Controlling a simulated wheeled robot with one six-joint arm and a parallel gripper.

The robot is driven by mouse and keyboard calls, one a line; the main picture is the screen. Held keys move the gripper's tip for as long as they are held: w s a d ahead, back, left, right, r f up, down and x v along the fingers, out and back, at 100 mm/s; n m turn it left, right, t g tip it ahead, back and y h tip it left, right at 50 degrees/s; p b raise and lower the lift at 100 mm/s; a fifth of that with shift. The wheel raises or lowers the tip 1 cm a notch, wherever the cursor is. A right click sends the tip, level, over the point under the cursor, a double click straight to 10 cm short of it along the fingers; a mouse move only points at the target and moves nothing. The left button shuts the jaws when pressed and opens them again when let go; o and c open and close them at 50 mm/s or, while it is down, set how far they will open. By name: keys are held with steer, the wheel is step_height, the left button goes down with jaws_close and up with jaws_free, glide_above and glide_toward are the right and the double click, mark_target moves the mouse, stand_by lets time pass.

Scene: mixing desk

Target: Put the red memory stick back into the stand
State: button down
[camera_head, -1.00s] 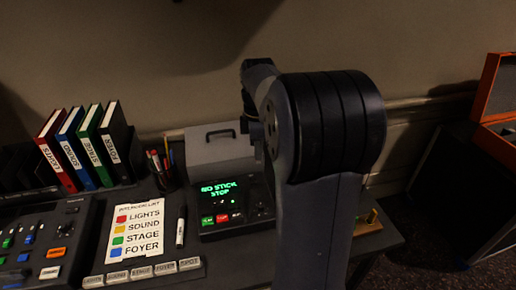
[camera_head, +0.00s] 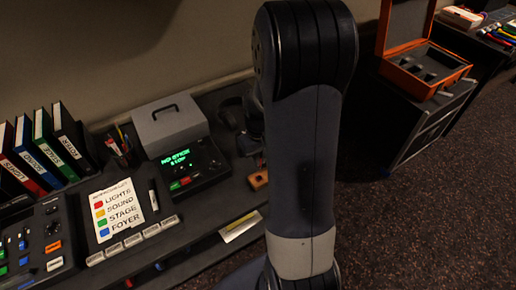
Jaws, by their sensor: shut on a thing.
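My arm stands upright across the middle of the head view and hides what lies behind it. I cannot make out the red memory stick. A small wooden block (camera_head: 258,181) with a dark opening sits near the right end of the desk, just left of my arm; it may be the stand, but I cannot tell.
A black device with a green-lit display (camera_head: 178,157) stands before a grey case (camera_head: 170,122). Left are a label card (camera_head: 118,209), binders (camera_head: 50,143) and a mixing panel (camera_head: 35,245). An open orange case (camera_head: 425,62) sits right. Floor at lower right is clear.

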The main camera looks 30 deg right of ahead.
steer(key=shift+f+b, duration=2.3)
steer(key=shift+f, duration=0.65)
steer(key=shift+f+b, duration=0.4)
steer(key=shift+f, duration=0.1)
steer(key=c, duration=1.5)
jaws_free()
step_height(320, 180, up, 11)
steer(key=shift+f+p, duration=0.1)
steer(key=shift+p, duration=0.2)
step_height(320, 180, down, 11)
steer(key=shift+r+b, duration=0.1)
steer(key=shift+b, duration=0.2)
steer(key=shift+r, duration=0.3)
